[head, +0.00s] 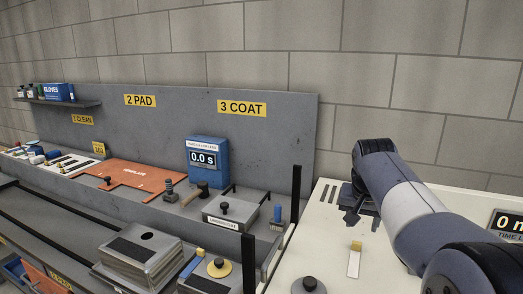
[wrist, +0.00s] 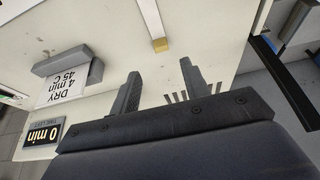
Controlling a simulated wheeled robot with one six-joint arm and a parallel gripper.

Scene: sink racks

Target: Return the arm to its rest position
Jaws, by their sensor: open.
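My arm (head: 412,208) reaches in from the lower right of the head view over a cream-white cabinet top (head: 328,222). My gripper (head: 362,216) is at its far end, pointing down above that top near the back wall. In the wrist view my gripper (wrist: 160,68) shows two dark fingers spread apart with nothing between them. Whether the fingertips touch the surface, I cannot tell.
A yellow-tipped white strip (head: 354,262) and a dark knob (head: 309,286) are on the cabinet top. A "0 min" display (head: 508,224) is at right. Left stand a black post (head: 293,210), a metal box (head: 228,212), a blue timer (head: 207,163) and an orange mat (head: 130,178).

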